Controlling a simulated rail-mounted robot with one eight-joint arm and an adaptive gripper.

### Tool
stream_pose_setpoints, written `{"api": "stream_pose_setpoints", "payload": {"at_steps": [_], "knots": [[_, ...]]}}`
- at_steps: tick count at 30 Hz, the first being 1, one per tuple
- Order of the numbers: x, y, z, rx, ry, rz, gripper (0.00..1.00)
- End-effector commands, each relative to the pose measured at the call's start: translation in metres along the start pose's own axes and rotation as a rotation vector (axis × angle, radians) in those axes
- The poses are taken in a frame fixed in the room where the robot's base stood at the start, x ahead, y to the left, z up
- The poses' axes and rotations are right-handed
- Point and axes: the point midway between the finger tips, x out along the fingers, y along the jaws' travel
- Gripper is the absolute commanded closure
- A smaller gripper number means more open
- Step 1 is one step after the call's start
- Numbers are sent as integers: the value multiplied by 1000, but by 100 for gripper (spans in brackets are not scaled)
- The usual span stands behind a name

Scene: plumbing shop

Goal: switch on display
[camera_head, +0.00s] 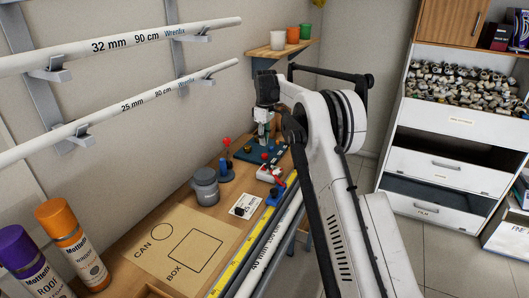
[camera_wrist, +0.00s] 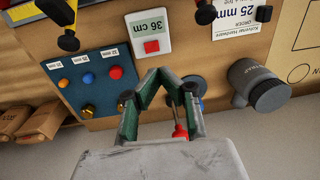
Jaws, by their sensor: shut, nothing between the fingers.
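A small white unit in the wrist view (camera_wrist: 150,35) has a screen reading "36 cm" and a square red button (camera_wrist: 152,46) beneath it. In the head view a red-and-white unit (camera_head: 268,174), apparently the same one, lies on the wooden bench beyond the printed card. My gripper (camera_wrist: 158,74) is shut and empty, with its fingertips close together just below the red button in the wrist picture. Whether the tips touch the unit cannot be told. In the head view my gripper (camera_head: 264,138) is small and partly lost against the teal board.
A teal board with coloured knobs (camera_wrist: 70,95) lies left of the unit. A red-topped blue stand (camera_head: 226,165), a grey canister (camera_head: 206,190), a printed card (camera_head: 244,207) and pipes along a yellow ruler (camera_head: 238,260) are close by. Wall pipes hang at left.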

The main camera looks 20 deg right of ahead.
Motion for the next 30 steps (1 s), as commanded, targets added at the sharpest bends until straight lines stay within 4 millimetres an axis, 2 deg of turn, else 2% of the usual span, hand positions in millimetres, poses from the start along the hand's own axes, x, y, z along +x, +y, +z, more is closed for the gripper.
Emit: {"api": "stream_pose_setpoints", "payload": {"at_steps": [6,19,22,26,30], "knots": [[-21,-4,0,0,0,0,100],[-25,-5,0,1,0,0,100],[-32,-8,2,8,4,6,100],[-52,-21,8,40,20,27,100],[-80,-42,20,93,46,59,100]]}}
